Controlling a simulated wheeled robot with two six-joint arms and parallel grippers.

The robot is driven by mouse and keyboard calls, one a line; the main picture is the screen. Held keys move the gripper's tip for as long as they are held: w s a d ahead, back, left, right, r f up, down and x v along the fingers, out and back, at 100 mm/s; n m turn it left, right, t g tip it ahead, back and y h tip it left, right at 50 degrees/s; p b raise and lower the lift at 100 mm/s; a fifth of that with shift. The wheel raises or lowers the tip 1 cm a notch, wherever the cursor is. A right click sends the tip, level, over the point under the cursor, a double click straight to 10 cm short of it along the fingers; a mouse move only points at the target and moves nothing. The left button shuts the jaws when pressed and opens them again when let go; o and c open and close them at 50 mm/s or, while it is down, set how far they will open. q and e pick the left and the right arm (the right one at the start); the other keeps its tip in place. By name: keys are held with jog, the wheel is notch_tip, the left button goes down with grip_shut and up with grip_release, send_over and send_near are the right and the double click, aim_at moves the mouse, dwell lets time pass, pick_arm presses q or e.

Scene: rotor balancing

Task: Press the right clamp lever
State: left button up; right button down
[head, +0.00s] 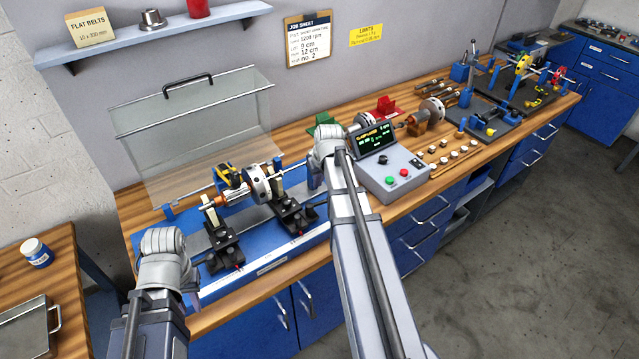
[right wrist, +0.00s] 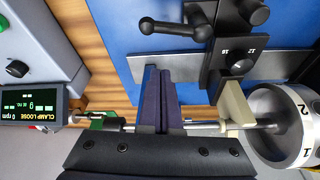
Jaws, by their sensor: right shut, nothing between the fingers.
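The right clamp lever (right wrist: 174,28) is a black bar with a ball end, on the blue base in the right wrist view. It joins the right black pedestal (head: 292,214), which bears a cream upright (right wrist: 236,102). My right gripper (right wrist: 158,72) is shut and empty; its dark fingers point toward the lever, with a gap in the picture. In the head view its fingers are hidden behind my wrist. The rotor (head: 258,184) rests across the pedestals; its numbered disc (right wrist: 296,125) shows at right in the wrist view. My left gripper (head: 165,250) is at lower left, its fingers unclear.
A control box (head: 392,181) stands right of the machine; its display (right wrist: 30,106) reads CLAMP LOOSE and 0 rpm. A clear guard (head: 200,125) stands raised behind the rotor. A job sheet (head: 308,40) hangs on the wall. More rotors and parts lie farther right.

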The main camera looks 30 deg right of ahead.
jog(key=b+x, duration=0.4)
jog(key=x, duration=0.2)
jog(key=shift+s, duration=0.1)
jog(key=s, duration=0.1)
jog(key=s+r+p, duration=0.1)
jog(key=s+r, duration=0.1)
jog(key=shift+s+a, duration=0.25)
jog(key=shift+s, duration=0.4)
jog(key=shift+w, duration=0.1)
